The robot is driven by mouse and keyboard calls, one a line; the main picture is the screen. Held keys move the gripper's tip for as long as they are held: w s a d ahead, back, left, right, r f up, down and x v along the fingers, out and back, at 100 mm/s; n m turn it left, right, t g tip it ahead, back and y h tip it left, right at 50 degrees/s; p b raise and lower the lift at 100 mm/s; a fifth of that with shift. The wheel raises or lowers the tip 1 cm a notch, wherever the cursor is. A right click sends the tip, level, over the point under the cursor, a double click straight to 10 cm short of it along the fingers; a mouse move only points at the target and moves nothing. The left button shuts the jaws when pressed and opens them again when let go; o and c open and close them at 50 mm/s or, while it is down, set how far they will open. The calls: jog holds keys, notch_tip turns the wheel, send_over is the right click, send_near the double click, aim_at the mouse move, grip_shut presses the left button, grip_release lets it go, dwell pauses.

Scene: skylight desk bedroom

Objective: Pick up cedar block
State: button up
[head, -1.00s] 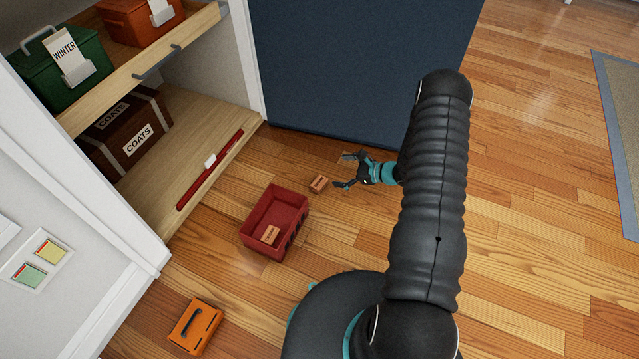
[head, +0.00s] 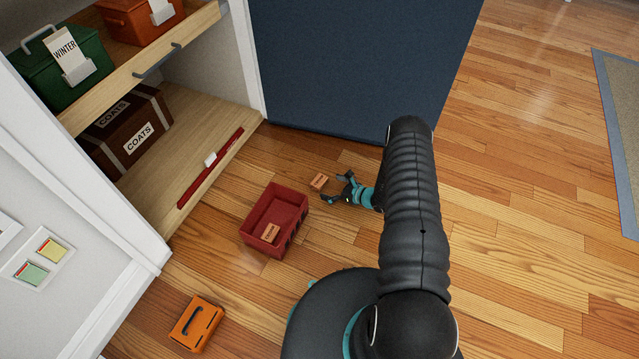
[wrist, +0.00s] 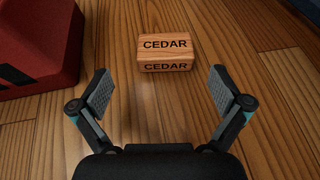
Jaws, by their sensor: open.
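The cedar block (wrist: 165,52) is a small reddish-brown wooden block with CEDAR printed on its top and near side in the wrist view. It lies on the wood floor, and it also shows in the head view (head: 319,181) beyond the red crate. My gripper (wrist: 160,90) is open and empty, low over the floor. In the wrist view the block is ahead of the fingertips, centred between them and not touching. In the head view my gripper (head: 332,186) is just right of the block.
A red crate (head: 291,207) stands close by, left of my gripper, with another small wooden block (head: 270,233) inside. An orange case (head: 196,324) lies on the floor at lower left. A dark blue panel (head: 350,65) and low shelf (head: 190,125) stand behind.

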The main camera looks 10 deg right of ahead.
aim_at(323, 183)
jog(key=shift+w+x, duration=0.25)
jog(key=shift+x, duration=2.65)
jog(key=shift+d+r, duration=0.1)
jog(key=shift+d, duration=0.05)
jog(key=c, duration=1.1)
